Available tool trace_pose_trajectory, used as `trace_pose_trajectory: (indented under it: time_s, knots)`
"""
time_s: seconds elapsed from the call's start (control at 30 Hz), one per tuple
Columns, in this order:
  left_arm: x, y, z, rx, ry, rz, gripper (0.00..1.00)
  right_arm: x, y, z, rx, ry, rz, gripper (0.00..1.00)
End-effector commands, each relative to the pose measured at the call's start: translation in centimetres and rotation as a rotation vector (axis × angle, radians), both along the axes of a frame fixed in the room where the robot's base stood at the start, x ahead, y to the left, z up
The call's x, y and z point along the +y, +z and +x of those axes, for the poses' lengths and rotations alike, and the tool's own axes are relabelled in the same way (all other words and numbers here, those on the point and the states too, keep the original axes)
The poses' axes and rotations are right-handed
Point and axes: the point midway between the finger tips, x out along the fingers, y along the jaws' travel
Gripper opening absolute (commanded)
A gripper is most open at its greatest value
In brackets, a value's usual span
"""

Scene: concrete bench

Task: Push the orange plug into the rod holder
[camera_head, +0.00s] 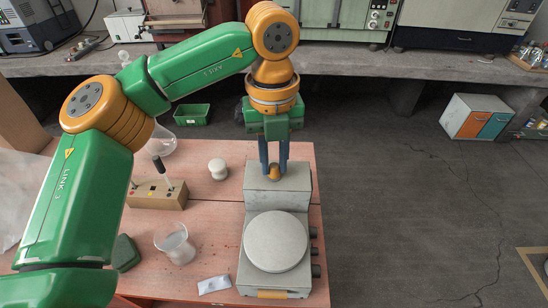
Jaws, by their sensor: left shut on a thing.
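My left gripper (274,168) points down at the back of a grey hot-plate stirrer (240,270) and is shut on the small orange plug (274,174). The plug shows between the fingertips, right at the top of the stirrer's raised grey rear block (290,189). The rod holder is not clearly distinguishable; its opening is hidden by the fingers and plug. I cannot tell whether the plug is in or only above it. My right gripper is not in view.
On the reddish bench top (214,212) are a glass beaker (175,244), a white knobbed object (218,170), a tan box with a black-handled stick (157,197), a flask (161,142) and a small white packet (214,285). Bare floor lies to the right.

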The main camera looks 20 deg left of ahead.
Motion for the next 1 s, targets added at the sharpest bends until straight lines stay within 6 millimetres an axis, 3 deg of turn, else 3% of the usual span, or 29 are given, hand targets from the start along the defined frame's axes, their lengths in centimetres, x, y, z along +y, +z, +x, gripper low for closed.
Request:
trace_pose_trajectory:
  time_s: [0.63,0.67,0.77,1.0]
  knots:
    - [0.0,-0.43,-0.01,0.0,0.0,0.0,0.0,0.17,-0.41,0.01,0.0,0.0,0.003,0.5]
    - [0.0,-0.43,-0.01,0.0,0.0,0.0,0.32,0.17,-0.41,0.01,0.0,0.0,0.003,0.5]
    - [0.0,-0.43,0.0,0.0,0.0,0.0,0.59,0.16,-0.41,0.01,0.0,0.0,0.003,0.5]
    - [0.0,-0.43,0.0,0.0,0.0,0.0,0.62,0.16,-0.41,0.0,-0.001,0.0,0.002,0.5]
